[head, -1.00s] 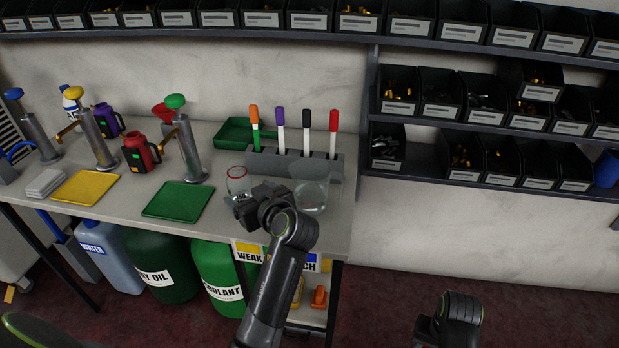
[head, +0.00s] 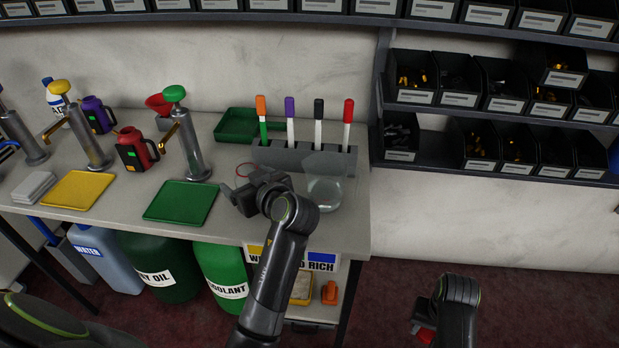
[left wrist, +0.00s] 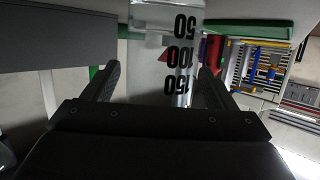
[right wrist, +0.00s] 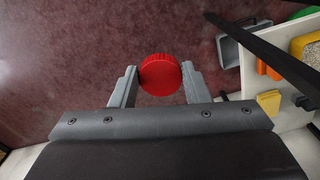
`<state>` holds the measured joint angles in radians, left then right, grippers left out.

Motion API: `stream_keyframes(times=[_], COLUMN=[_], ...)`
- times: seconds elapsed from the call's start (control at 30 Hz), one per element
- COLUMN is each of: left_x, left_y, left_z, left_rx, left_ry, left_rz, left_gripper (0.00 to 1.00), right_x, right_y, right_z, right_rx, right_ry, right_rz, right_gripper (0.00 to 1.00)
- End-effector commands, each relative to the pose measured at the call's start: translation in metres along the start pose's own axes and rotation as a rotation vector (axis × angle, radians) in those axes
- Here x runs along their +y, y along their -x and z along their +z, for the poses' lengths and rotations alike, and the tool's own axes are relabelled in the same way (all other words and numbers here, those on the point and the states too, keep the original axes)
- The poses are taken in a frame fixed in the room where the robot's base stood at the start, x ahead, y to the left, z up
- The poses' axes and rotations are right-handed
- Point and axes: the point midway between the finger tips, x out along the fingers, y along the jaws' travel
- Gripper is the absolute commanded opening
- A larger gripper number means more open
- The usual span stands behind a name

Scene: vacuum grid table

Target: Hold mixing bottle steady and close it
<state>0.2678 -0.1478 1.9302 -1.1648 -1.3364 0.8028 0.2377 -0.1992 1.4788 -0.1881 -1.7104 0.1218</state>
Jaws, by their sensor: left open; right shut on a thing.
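The mixing bottle stands on the bench. It is clear, with black marks 50, 100 and 150, and shows between my left gripper's fingers in the left wrist view (left wrist: 178,45). My right gripper (right wrist: 160,82) is shut on a round red cap (right wrist: 160,75). The cap also shows low in the head view (head: 425,335), away from the bench.
A clear beaker (head: 326,190) stands right of my left gripper. Behind is a grey marker holder (head: 300,158). A green tray (head: 180,203) and pumps stand to the left. A leg (right wrist: 265,45) of the bench and a shelf show in the right wrist view.

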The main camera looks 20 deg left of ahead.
Motion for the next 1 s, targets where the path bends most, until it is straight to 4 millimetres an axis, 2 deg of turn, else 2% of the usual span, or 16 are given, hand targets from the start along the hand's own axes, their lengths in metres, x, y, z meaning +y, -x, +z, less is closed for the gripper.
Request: stream_keyframes(times=[0.23, 0.63, 1.0], left_x=[0.0001, 0.0001, 0.0002], left_y=[0.0004, 0.0004, 0.0012], left_z=[-0.0004, -0.0008, -0.0038], left_rx=[-0.001, 0.0, 0.001], left_ry=[0.001, 0.001, 0.002], left_rz=[0.0, 0.001, 0.001], left_gripper=[0.79, 0.28, 0.28], right_x=[0.0006, 0.0005, 0.0005], right_y=[0.0004, 0.0005, 0.001], right_z=[0.0001, 0.0, 0.0], right_rx=[0.0, 0.0, 0.0], right_ry=[0.0, 0.0, 0.0], right_rz=[0.001, 0.001, 0.001], right_gripper=[0.22, 0.22, 0.22])
